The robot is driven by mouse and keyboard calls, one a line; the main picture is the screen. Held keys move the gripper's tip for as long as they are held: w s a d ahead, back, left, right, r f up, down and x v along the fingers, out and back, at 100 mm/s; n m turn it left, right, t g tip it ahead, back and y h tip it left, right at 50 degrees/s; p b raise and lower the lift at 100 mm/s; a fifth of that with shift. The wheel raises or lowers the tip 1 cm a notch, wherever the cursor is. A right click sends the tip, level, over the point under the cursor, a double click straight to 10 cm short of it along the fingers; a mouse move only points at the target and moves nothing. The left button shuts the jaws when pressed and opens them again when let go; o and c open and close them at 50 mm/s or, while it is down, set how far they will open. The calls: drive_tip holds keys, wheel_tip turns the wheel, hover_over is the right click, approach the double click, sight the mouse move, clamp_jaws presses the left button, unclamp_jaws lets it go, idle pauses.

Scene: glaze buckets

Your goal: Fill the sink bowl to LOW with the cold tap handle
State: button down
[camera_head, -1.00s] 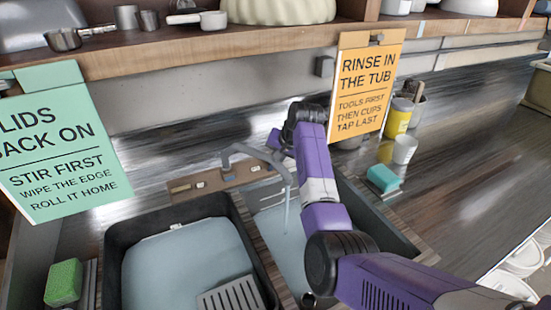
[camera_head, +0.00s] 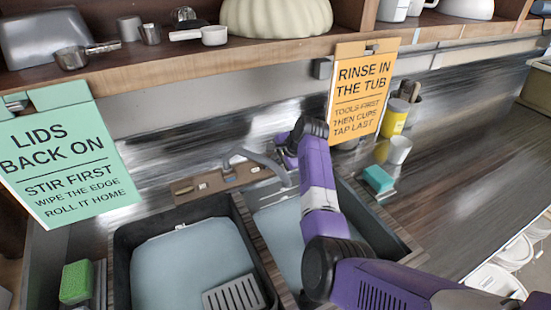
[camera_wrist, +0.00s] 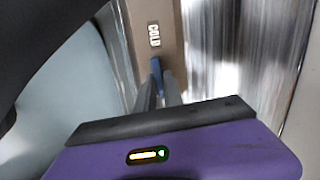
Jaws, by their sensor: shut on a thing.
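The cold tap handle (camera_wrist: 156,72) is a blue-tipped lever below the COLD label (camera_wrist: 154,35) in the wrist view. My gripper (camera_wrist: 163,97) is shut on it; the fingertips partly hide the lever. In the head view my gripper (camera_head: 286,148) is at the back of the sink, to the right of the tap spout (camera_head: 262,160), and hides the handle. The sink bowl (camera_head: 278,215) under the spout holds pale blue-grey water, partly hidden by my arm. No stream shows from the spout. No LOW mark can be made out.
A dark basin (camera_head: 120,270) to the left holds similar water and a slotted grey plate (camera_head: 233,297). A green sponge (camera_head: 76,281) is at far left. A teal sponge (camera_head: 378,180), white cup (camera_head: 398,150) and yellow can (camera_head: 394,118) stand right. A shelf and hanging signs are above.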

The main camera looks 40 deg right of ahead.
drive_tip(key=shift+m, duration=0.5)
drive_tip(key=shift+f, duration=0.1)
drive_tip(key=c, duration=1.5)
unclamp_jaws()
drive_tip(key=shift+o, duration=0.2)
drive_tip(key=v, duration=0.8)
drive_tip(key=shift+f, duration=0.1)
drive_tip(key=shift+s, duration=0.15)
